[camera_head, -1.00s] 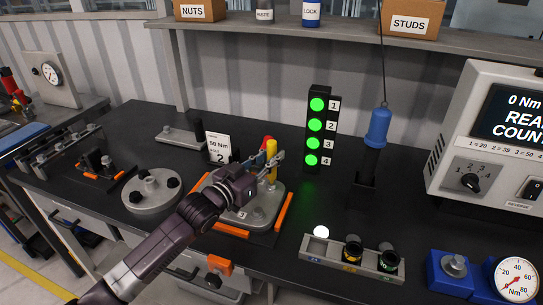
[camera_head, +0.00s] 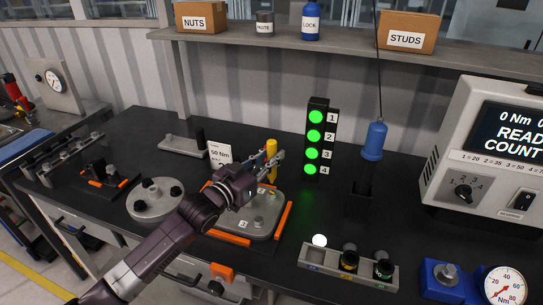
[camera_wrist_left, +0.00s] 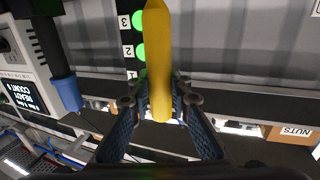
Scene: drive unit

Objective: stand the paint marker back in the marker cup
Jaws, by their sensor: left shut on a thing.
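The yellow paint marker (camera_head: 271,161) is upright in my left gripper (camera_head: 273,158), above the back of the grey plate fixture. In the left wrist view the yellow marker (camera_wrist_left: 157,60) sits between the two blue-padded fingers (camera_wrist_left: 160,105), which are shut on it. Its lower end appears clear of any surface in that view. I cannot make out the marker cup for sure; my gripper and the marker cover the area behind them. My right gripper is in neither view.
The grey plate with orange edges (camera_head: 285,222) lies under my left arm. A stack light (camera_head: 317,140) stands right of the marker, and a blue hanging tool (camera_head: 375,140) beyond it. A socket tray (camera_head: 310,260) is at the front. A torque card (camera_head: 220,153) stands to the left.

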